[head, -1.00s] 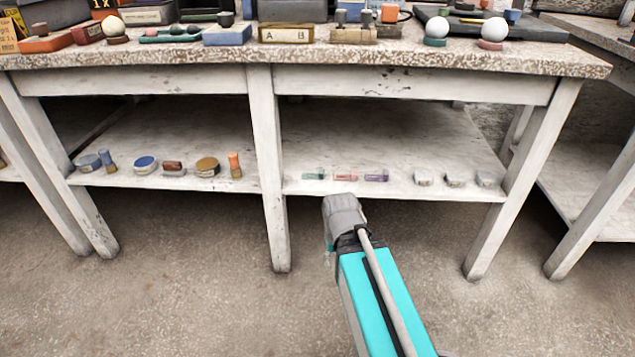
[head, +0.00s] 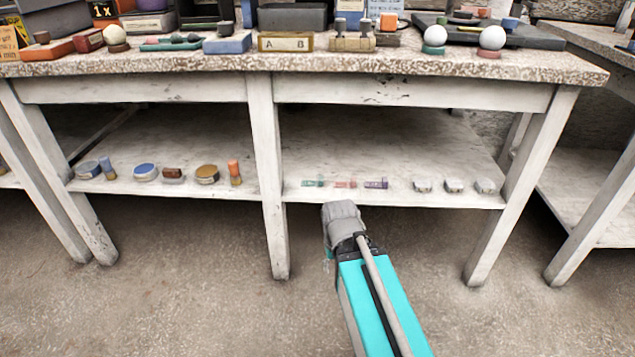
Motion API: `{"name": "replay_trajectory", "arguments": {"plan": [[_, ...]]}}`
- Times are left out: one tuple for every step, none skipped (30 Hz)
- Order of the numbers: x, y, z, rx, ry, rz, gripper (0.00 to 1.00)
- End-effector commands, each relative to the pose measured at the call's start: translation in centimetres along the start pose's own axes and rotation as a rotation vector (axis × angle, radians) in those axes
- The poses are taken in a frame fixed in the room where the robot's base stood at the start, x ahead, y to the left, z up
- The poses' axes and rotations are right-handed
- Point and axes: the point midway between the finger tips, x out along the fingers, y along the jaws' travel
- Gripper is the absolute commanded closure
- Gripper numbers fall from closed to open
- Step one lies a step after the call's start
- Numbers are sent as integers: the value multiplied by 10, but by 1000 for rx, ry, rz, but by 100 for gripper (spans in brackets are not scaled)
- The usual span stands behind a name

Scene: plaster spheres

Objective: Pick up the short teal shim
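A short teal shim (head: 312,183) lies on the lower shelf (head: 400,150) of the bench, near its front edge, at the left of a row of small pieces. My gripper (head: 329,256) is mostly hidden behind my grey wrist, below and in front of the shelf edge and apart from the shim. Its fingers cannot be made out. Nothing covers the shim.
A pink shim (head: 345,184) and a purple shim (head: 376,183) lie just right of the teal one. Several pale round pieces (head: 454,186) sit further right. A bench leg (head: 268,180) stands to the left. The tabletop (head: 420,66) overhangs the shelf.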

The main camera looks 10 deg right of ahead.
Motion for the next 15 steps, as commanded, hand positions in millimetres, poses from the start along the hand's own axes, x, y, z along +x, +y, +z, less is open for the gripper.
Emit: {"name": "replay_trajectory", "arguments": {"plan": [[-5, 0, 0, 0, 0, 0, 44], [-7, 0, 0, 0, 0, 0, 44], [-11, 0, 0, 0, 0, 0, 44], [-14, 0, 0, 0, 0, 0, 44], [-17, 0, 0, 0, 0, 0, 44], [-23, 0, 0, 0, 0, 0, 44], [-27, 0, 0, 0, 0, 0, 44], [-32, 0, 0, 0, 0, 0, 44], [-39, 0, 0, 0, 0, 0, 44], [-44, 0, 0, 0, 0, 0, 44], [-50, 0, 0, 0, 0, 0, 44], [-58, 0, 0, 0, 0, 0, 44], [-64, 0, 0, 0, 0, 0, 44], [-70, 0, 0, 0, 0, 0, 44], [-78, 0, 0, 0, 0, 0, 44]]}}
